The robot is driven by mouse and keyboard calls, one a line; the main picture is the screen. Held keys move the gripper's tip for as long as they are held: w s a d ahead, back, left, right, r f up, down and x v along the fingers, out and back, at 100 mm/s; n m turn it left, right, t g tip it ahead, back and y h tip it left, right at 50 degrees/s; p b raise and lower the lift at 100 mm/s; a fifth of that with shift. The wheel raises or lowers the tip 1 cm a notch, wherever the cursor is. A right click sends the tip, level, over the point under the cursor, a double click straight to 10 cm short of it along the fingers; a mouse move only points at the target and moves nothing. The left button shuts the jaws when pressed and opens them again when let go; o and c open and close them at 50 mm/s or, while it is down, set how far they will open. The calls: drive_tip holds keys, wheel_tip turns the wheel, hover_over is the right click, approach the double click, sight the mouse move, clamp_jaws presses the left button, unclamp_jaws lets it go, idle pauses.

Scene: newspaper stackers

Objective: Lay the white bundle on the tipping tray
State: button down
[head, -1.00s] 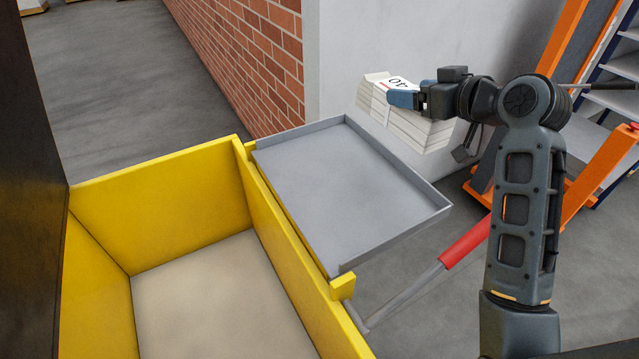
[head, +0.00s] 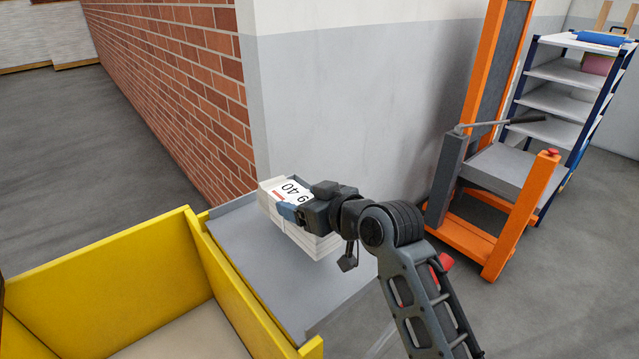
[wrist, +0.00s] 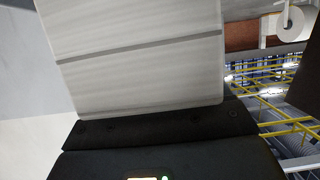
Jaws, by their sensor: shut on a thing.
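The white bundle (head: 311,240) is a stack of white paper with a label marked "40" on top. It appears in the head view over the back right part of the grey tipping tray (head: 262,262). My gripper (head: 288,211) is shut on the bundle from its right side. I cannot tell whether the bundle touches the tray or is held above it. In the wrist view the white bundle (wrist: 130,60) fills the upper middle, close against the dark gripper. The tray has low raised edges, and its right part is hidden by the bundle and my arm.
A yellow bin (head: 115,275) adjoins the tray on the left. A brick wall (head: 180,80) and a grey-white wall (head: 350,100) stand behind. An orange lift frame (head: 500,235) and a shelf rack (head: 565,100) stand at the right. Open floor (head: 70,140) lies at the left.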

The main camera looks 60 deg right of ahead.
drive_tip(key=shift+a+f, duration=0.1)
drive_tip(key=shift+f, duration=1.85)
unclamp_jaws()
drive_tip(key=shift+f, duration=0.2)
